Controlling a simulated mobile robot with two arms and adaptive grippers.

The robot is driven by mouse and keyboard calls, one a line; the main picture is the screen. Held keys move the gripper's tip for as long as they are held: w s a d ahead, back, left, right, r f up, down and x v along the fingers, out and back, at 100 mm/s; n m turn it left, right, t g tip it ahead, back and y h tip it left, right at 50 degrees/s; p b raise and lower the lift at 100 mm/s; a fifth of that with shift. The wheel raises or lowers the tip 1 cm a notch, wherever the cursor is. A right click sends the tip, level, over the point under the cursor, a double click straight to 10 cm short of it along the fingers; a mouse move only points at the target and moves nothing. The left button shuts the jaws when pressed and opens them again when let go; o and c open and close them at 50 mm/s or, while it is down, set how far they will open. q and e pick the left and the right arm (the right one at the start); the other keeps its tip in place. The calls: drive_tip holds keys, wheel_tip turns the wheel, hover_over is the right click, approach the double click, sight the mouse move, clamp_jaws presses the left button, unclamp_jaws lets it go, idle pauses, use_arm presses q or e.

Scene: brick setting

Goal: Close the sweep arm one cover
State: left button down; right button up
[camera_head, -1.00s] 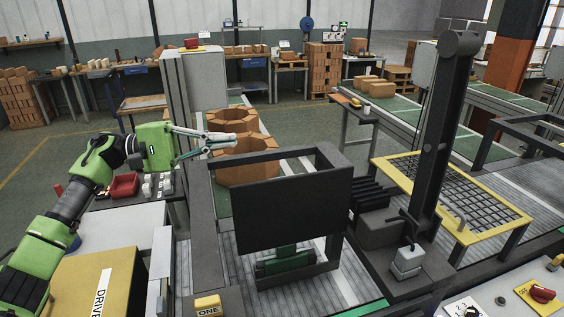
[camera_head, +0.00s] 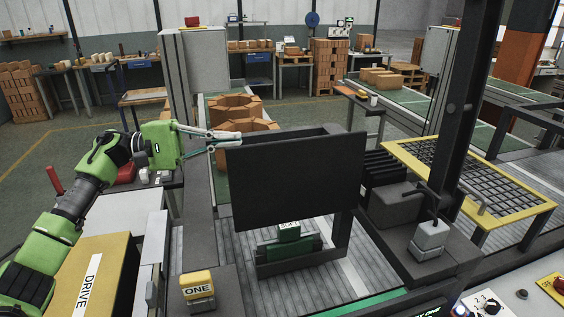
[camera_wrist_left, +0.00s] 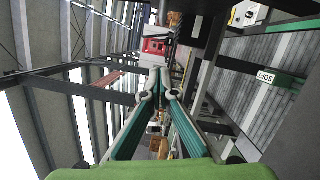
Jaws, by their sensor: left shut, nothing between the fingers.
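A dark flat panel (camera_head: 295,182), which looks like the sweep arm one cover, stands steeply in front of a dark frame. A yellow block marked ONE (camera_head: 198,287) is below it at the left. My left gripper (camera_head: 238,136) is shut and empty, with its tips at the panel's upper left corner; I cannot tell whether they touch it. In the left wrist view the gripper's fingers (camera_wrist_left: 158,78) come together with nothing between them. I cannot tell whether the panel is fully closed. My right gripper is not in view.
A green block marked SOFT (camera_head: 289,233) sits below the panel and also shows in the left wrist view (camera_wrist_left: 279,79). A dark post (camera_head: 458,120) and a yellow-framed grid (camera_head: 470,175) stand to the right. A tall grey cabinet (camera_head: 196,75) is behind my gripper.

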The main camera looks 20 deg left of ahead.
use_arm(q)
drive_tip(key=d+p, duration=0.8)
drive_tip(key=d, duration=0.3)
drive_tip(key=shift+d+r, duration=0.3)
drive_tip(key=shift+r, duration=0.05)
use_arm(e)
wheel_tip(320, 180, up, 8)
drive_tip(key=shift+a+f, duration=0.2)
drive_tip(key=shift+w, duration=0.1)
use_arm(q)
drive_tip(key=shift+s, duration=0.1)
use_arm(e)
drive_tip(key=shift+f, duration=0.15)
